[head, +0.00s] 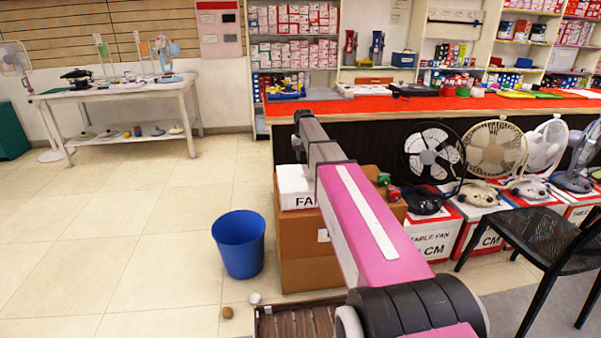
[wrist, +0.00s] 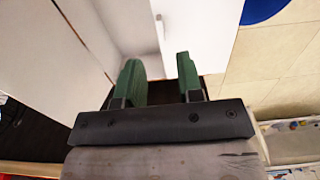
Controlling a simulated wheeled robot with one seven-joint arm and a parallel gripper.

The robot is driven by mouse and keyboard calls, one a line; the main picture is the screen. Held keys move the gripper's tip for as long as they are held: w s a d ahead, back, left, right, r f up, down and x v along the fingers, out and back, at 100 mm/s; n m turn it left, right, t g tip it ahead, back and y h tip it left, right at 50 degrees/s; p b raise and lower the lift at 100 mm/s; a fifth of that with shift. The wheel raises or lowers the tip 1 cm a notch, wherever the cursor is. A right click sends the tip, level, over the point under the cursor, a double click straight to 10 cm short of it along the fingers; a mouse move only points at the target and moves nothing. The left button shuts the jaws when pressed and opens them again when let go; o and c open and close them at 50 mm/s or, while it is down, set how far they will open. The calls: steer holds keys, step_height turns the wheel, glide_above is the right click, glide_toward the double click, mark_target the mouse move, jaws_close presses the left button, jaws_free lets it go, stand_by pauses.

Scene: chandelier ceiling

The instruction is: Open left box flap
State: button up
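A white box (head: 296,188) with dark lettering stands on a brown cardboard box (head: 303,245) in the head view, partly hidden behind my arm. In the wrist view, my gripper (wrist: 160,78) has its two green fingers apart, with a gap between them. A white panel (wrist: 205,28), which looks like a box flap, lies beyond the right fingertip. Another white panel (wrist: 40,60) lies left of the fingers, and a pale recess (wrist: 125,28) shows between the panels. I cannot tell whether a finger touches a panel. In the head view, the fingertips are not clear.
A blue bin (head: 239,245) stands on the floor left of the brown box. A red-topped counter (head: 420,103) runs behind my arm. Several fans on boxes and a black chair (head: 545,235) are at right. The floor at left is mostly clear.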

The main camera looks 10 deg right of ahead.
mark_target(303, 173)
step_height(303, 173, down, 9)
steer(key=shift+r, duration=0.2)
stand_by(0.3)
jaws_close()
